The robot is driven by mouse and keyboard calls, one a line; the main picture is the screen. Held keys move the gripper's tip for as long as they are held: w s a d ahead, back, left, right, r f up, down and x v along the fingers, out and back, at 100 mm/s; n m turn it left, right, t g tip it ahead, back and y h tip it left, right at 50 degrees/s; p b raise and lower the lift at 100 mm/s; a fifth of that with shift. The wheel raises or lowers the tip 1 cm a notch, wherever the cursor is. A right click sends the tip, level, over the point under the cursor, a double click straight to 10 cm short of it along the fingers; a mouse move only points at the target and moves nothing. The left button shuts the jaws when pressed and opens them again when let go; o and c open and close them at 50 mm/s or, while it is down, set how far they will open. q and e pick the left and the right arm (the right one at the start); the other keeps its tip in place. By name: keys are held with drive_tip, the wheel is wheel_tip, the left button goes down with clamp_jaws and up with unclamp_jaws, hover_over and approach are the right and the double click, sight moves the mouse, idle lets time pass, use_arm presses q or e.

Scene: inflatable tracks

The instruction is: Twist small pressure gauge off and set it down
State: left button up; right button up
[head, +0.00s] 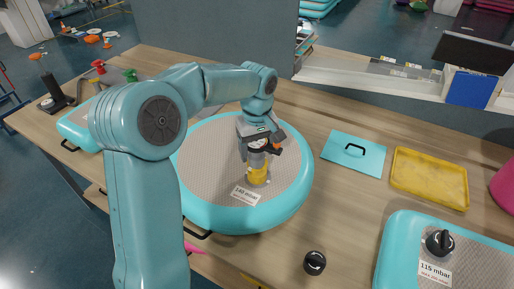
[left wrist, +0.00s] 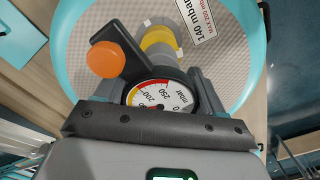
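The small pressure gauge (left wrist: 160,95) shows in the left wrist view, its white dial with red and yellow bands facing the camera. It sits above a yellow collar (head: 258,175) on the round teal-rimmed inflatable (head: 215,170), by a label reading 140 mbar. A black arm with an orange knob (left wrist: 105,60) sticks out beside the dial. My left gripper (head: 259,148) points down over the gauge, with one finger on each side of the dial, seemingly pressed against it. The gauge body is partly hidden by the fingers. My right gripper is not in view.
A black cap (head: 315,263) lies on the wooden table near the front. Another teal inflatable (head: 400,250) is at the right front. Bare tabletop lies between.

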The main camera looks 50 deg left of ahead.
use_arm(q)
drive_tip(key=shift+a, duration=0.1)
drive_tip(key=c, duration=0.5)
drive_tip(key=n, duration=0.3)
drive_tip(key=shift+f+b, duration=0.1)
drive_tip(key=shift+b, duration=0.2)
drive_tip(key=n, duration=0.4)
drive_tip(key=shift+n, duration=0.3)
drive_tip(key=n, duration=0.2)
drive_tip(key=shift+n+b, duration=0.35)
drive_tip(key=shift+n, duration=0.05)
drive_tip(key=n, duration=0.4)
drive_tip(key=shift+w, duration=0.1)
drive_tip(key=shift+r+p, duration=1.9)
drive_tip(key=shift+r, duration=0.7)
